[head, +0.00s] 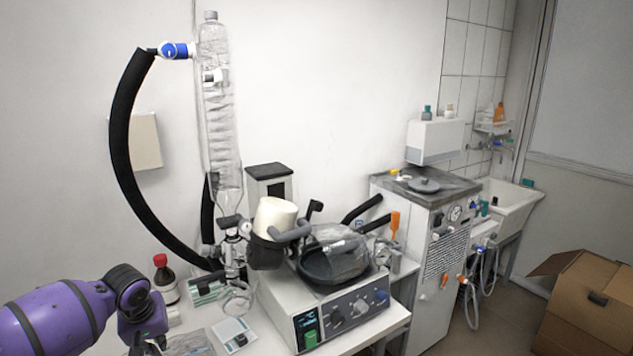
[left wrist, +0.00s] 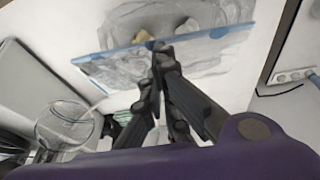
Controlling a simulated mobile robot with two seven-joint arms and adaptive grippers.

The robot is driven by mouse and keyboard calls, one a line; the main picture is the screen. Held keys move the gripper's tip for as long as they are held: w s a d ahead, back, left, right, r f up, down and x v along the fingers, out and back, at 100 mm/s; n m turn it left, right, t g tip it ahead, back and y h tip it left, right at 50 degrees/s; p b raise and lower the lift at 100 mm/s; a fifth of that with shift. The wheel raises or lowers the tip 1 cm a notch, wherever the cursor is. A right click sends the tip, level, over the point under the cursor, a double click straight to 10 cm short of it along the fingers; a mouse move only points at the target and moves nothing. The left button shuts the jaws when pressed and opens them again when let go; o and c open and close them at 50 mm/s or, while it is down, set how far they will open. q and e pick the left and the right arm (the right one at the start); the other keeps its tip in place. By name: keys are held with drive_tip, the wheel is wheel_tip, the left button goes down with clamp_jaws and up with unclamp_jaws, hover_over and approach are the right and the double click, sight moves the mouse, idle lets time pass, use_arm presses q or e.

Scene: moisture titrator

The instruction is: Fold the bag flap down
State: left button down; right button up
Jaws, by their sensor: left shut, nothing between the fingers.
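A clear plastic bag (left wrist: 205,52) with a blue strip along one edge lies on the white table in the left wrist view. Something grey and a small brownish patch show through it. Part of the bag also shows at the bottom edge of the head view (head: 190,345). I cannot tell which part is the flap or how it is folded. My left gripper (left wrist: 160,46) is shut and empty, with its fingertips over the bag's blue-strip edge. I cannot tell if they touch it. In the head view the left gripper (head: 152,346) is partly cut off by the frame. My right gripper is not in view.
A brown bottle with a red cap (head: 164,278) stands behind my left gripper. A white device (head: 233,334) lies to the right. A rotary evaporator (head: 335,300) with a tall glass condenser (head: 219,120) fills the table beyond. A cardboard box (head: 585,310) is at far right.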

sight(164, 355)
use_arm(q)
drive_tip(key=shift+f+b, duration=0.35)
drive_tip(key=shift+f, duration=2.05)
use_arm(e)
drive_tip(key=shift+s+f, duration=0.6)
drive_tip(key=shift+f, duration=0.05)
use_arm(q)
drive_tip(key=shift+f+p, duration=0.1)
drive_tip(key=shift+p, duration=0.25)
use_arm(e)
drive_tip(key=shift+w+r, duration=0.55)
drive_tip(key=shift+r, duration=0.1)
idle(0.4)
use_arm(q)
drive_tip(key=shift+w+f, duration=0.1)
drive_tip(key=shift+f, duration=0.3)
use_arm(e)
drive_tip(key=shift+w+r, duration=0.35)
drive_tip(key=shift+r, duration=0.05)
use_arm(q)
drive_tip(key=shift+w+r+p, duration=0.1)
drive_tip(key=shift+r+p, duration=0.6)
drive_tip(key=shift+r, duration=2.3)
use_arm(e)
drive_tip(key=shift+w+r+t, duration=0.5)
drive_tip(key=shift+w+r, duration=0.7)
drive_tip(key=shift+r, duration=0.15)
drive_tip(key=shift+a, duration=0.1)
